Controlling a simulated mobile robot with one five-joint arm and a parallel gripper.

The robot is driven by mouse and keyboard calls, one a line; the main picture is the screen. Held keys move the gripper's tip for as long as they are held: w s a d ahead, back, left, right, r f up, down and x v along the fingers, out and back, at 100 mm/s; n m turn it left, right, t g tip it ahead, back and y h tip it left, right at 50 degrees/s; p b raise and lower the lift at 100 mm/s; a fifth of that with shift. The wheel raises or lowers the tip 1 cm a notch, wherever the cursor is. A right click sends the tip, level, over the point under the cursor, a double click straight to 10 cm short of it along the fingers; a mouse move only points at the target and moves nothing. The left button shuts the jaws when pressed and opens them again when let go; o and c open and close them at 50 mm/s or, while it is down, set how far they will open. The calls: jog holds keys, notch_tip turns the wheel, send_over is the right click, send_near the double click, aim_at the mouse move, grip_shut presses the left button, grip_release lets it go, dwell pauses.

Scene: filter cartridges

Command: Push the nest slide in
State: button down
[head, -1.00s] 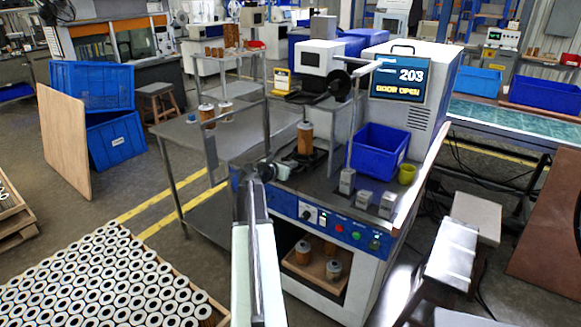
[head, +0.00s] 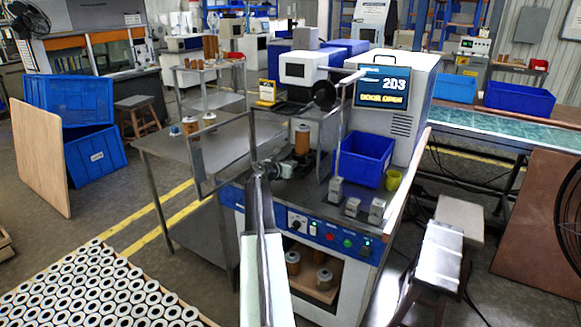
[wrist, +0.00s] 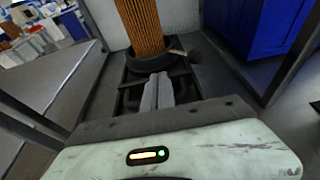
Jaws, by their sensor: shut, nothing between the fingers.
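The nest slide (wrist: 186,84) is a dark carriage on rails in the wrist view. A black round nest (wrist: 150,64) on it holds an upright orange pleated filter cartridge (wrist: 138,22). The cartridge also shows in the head view (head: 302,142), standing at the front of the test machine (head: 408,125). My gripper (wrist: 158,84) is shut and empty, its fingertips just in front of the nest, low over the slide. I cannot tell whether they touch it. In the head view my gripper (head: 263,168) is at the machine's left front, and the slide is mostly hidden.
The machine's screen (head: 382,87) reads 203, DOOR OPEN. A framed door panel (head: 205,155) stands out to the left. A blue bin (head: 363,160) and several grey blocks (head: 352,206) stand right of the slide. A side table (head: 165,140) is at left.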

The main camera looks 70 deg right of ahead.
jog(key=shift+s+d+r, duration=0.1)
jog(key=shift+s+d, duration=0.1)
jog(key=shift+a, duration=0.15)
jog(key=p+v, duration=0.3)
jog(key=v, duration=0.7)
jog(key=shift+w+a, duration=0.1)
